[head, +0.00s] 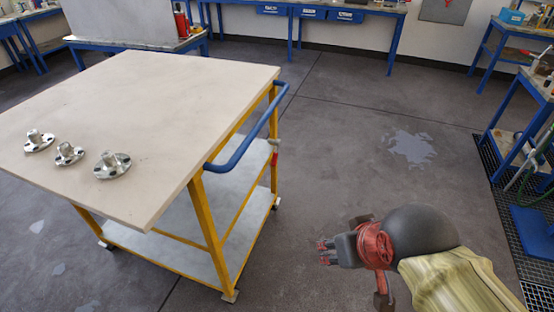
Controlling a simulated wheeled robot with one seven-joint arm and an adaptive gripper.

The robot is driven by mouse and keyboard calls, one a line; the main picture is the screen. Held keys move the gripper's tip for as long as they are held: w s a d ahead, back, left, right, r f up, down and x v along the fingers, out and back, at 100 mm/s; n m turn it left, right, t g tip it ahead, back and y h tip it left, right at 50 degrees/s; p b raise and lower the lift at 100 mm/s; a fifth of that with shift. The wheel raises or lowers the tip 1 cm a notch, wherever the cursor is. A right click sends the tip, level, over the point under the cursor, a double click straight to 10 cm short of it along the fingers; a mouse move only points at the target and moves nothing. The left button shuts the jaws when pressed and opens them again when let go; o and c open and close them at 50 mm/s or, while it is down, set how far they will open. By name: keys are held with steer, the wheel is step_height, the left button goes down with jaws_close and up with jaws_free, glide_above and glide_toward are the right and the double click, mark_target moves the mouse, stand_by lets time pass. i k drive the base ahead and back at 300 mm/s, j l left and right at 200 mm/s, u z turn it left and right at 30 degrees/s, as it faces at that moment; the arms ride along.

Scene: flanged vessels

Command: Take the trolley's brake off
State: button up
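The trolley (222,238) stands at the left, with a pale top, a yellow frame, a lower shelf and a blue push handle (247,138) on its right side. A small red part (275,159), perhaps the brake lever, is on the far right yellow post below the handle. A caster (277,204) shows at the foot of that post, and another (230,296) at the near corner. My gripper (323,252) is over open floor to the right of the trolley, pointing left and apart from it. Its fingers are too small to tell whether open.
Several metal flanged parts (112,165) stand on the trolley top. Blue-framed benches (350,10) line the back and right. The floor between trolley and right benches is clear, with a pale patch (410,148) and a grating (505,195).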

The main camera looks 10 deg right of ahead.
mark_target(275, 154)
steer(key=i+z, duration=0.35)
steer(key=i, duration=0.65)
